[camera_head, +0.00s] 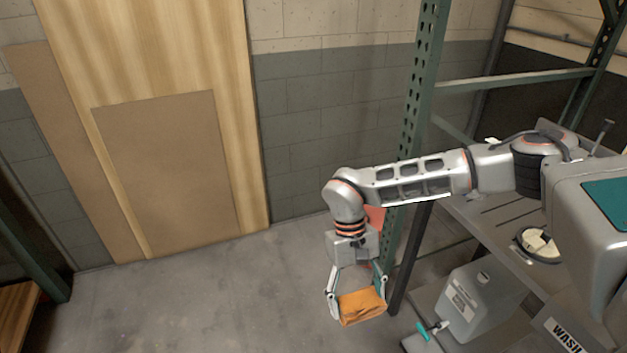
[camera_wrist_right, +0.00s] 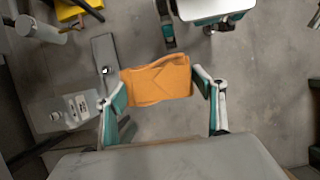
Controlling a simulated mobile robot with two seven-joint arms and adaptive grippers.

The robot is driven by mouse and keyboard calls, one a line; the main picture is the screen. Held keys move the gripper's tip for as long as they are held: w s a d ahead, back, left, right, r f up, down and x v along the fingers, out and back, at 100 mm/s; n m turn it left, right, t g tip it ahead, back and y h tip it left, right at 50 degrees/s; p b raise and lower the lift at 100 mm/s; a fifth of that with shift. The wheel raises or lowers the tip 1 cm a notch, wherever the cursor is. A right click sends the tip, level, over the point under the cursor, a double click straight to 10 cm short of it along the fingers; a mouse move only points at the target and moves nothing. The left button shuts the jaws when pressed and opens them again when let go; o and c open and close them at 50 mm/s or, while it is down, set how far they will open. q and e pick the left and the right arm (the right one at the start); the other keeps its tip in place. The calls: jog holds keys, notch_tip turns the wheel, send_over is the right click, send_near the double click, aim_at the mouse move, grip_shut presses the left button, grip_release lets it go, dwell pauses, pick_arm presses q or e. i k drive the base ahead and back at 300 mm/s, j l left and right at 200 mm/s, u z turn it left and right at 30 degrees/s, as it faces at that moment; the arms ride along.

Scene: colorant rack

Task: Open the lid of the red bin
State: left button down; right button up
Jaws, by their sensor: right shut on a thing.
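My right gripper (camera_head: 357,296) hangs down over the floor, its fingers on either side of an orange folded, cloth-like thing (camera_head: 367,309). The same orange thing (camera_wrist_right: 157,82) lies between the teal finger pads of the right gripper (camera_wrist_right: 161,90) in the right wrist view. A small red patch (camera_head: 375,217) shows behind my right wrist, next to the green rack post. It is mostly hidden, and I cannot tell whether it belongs to the red bin. No red bin or lid shows clearly in either view.
A green perforated post (camera_head: 419,105) stands close to my right arm. A grey workbench (camera_head: 487,214) is at the right, with a translucent jug (camera_head: 482,302) below it. Wooden boards (camera_head: 170,170) lean on the wall. The floor (camera_head: 200,300) at left centre is clear.

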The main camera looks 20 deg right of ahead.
aim_at(374, 217)
jog(key=i+j+z, duration=0.1)
jog(key=i+z, duration=0.25)
jog(key=i+j+z, duration=0.4)
jog(key=i, duration=0.15)
jog(key=i+j+z, duration=0.25)
jog(key=z, duration=0.25)
jog(key=i+j+z, duration=0.6)
jog(key=j+z, duration=0.4)
jog(key=i+j+z, duration=0.1)
jog(key=j+z, duration=0.25)
jog(key=j, duration=0.35)
jog(key=j+z, duration=0.35)
jog(key=j, duration=0.3)
